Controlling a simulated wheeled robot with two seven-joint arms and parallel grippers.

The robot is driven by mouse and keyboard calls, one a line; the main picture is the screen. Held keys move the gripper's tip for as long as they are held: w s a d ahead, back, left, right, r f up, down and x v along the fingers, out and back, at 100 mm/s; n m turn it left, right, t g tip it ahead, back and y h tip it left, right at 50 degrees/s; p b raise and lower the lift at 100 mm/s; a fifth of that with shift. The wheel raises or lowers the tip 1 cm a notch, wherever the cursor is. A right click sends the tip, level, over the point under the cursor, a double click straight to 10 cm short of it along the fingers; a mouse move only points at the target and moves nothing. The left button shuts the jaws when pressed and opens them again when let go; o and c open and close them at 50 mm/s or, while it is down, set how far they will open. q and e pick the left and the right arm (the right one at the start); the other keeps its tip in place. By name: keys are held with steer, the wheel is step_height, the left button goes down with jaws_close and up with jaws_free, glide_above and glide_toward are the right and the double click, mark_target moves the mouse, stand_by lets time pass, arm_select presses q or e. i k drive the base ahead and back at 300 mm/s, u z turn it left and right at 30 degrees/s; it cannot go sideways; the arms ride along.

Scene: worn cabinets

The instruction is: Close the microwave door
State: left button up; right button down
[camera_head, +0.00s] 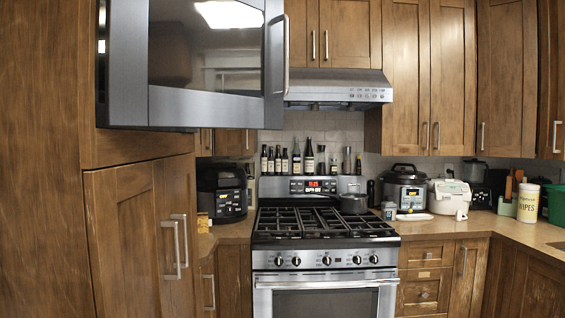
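The microwave (124,75) is built into the tall wooden cabinet at the upper left, and its top is cut off by the frame. Its door (215,108) has a grey frame and a dark glass window that reflects a ceiling light. The door juts out to the right past the cabinet front, so it appears to stand open; how wide I cannot tell exactly. A vertical bar handle (286,55) is at the door's right edge. The cavity cannot be made out clearly. Neither of my grippers is in view.
Cabinet doors with bar handles (170,250) are below the microwave. A gas stove (325,250) stands in the middle under a range hood (335,88). A black cooker (222,195) sits on the left counter. Appliances crowd the right counter (510,230).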

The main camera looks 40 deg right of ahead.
mark_target(225, 65)
steer(key=u, duration=1.5)
steer(key=k, duration=0.1)
steer(key=z, duration=2.25)
steer(key=i, duration=0.45)
steer(key=u, duration=0.65)
